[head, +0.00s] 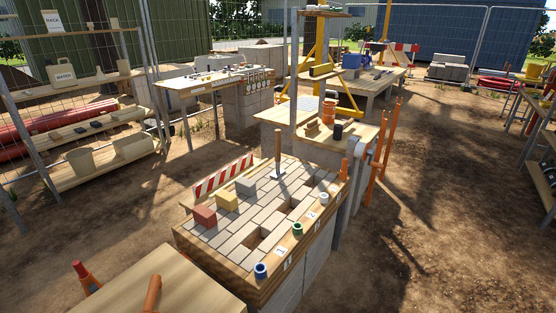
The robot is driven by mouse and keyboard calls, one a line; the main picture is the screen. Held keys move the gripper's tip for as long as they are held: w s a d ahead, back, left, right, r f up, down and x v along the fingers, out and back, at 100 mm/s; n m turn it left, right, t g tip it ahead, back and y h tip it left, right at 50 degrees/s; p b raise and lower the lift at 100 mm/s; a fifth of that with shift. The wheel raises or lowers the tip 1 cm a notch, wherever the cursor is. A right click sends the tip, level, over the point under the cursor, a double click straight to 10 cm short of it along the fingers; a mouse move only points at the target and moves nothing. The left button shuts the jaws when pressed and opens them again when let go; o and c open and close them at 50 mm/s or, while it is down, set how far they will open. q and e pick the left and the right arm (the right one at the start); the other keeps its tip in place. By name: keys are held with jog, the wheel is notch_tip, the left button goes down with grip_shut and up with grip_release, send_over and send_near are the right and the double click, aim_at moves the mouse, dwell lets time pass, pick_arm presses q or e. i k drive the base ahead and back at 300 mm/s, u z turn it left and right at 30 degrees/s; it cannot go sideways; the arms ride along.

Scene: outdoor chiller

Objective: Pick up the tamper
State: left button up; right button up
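The tamper (278,156) stands upright near the far edge of the paved bench (222,268), in the middle of the head view. It has a long wooden handle and a pale flat foot that rests on the grey pavers. Nothing holds it, and its handle top is free. Neither of my grippers shows in this view.
Red (204,216), yellow (227,202) and grey (246,186) blocks sit on the pavers left of the tamper. The paving has several open gaps. Blue (261,270), green (297,229) and white (323,199) cups line the right edge. A striped barrier (225,176) stands behind.

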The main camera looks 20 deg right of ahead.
aim_at(279, 172)
jog(key=z, duration=0.4)
jog(key=k, duration=0.45)
jog(key=z, duration=1.45)
jog(key=i, duration=1.15)
jog(key=u, duration=0.45)
jog(key=i, duration=0.8)
jog(key=u, duration=0.95)
jog(key=i, duration=0.25)
jog(key=u, duration=0.2)
jog(key=k, duration=0.2)
jog(key=u, duration=0.15)
